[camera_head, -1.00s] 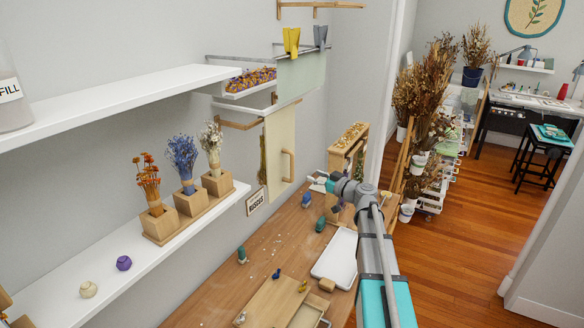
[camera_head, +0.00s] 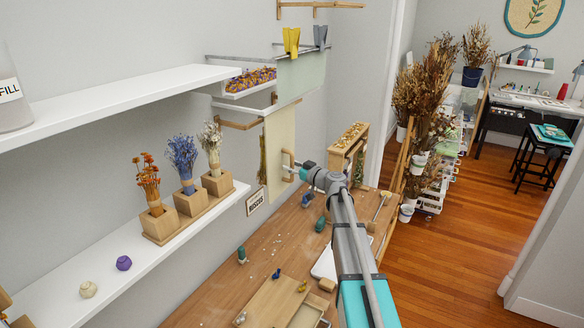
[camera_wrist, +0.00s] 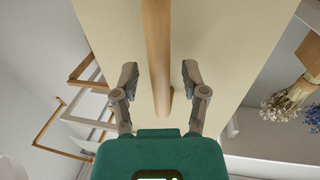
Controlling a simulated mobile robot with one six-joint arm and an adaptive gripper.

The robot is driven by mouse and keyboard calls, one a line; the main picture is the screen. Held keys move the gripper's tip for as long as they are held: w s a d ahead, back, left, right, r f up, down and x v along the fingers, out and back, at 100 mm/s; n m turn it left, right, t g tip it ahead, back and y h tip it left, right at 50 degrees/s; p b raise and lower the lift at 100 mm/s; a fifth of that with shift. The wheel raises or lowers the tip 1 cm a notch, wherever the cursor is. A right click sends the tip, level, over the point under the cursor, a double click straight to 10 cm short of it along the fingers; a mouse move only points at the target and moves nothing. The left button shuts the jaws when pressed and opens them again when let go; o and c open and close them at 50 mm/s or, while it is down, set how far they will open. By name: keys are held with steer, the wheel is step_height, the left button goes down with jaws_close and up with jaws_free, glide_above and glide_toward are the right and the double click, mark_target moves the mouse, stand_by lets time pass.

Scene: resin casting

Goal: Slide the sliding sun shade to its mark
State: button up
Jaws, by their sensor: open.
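The sliding sun shade (camera_head: 276,140) is a cream panel hanging upright from a rail by the wall. It fills the middle of the wrist view (camera_wrist: 110,30). Its wooden bar handle (camera_head: 287,157) is on its face and runs up the middle of the wrist view (camera_wrist: 155,35). My gripper (camera_head: 294,169) is at the handle's lower part. In the wrist view its open fingers (camera_wrist: 159,75) stand either side of the handle, with gaps on both sides. I cannot make out the mark in these views.
A pale green cloth (camera_head: 301,72) hangs on clips above the shade. A wooden frame (camera_head: 349,140) stands to the right. A white shelf (camera_head: 120,272) with vases in wooden blocks is at the left. The workbench (camera_head: 225,290) below holds small coloured items and a white tray (camera_head: 322,268).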

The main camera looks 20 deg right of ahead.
jaws_close()
stand_by(0.3)
steer(key=w+d, duration=1.3)
steer(key=shift+w+d, duration=0.3)
steer(key=shift+w, duration=0.1)
steer(key=shift+r, duration=0.1)
jaws_free()
steer(key=shift+w+d, duration=0.1)
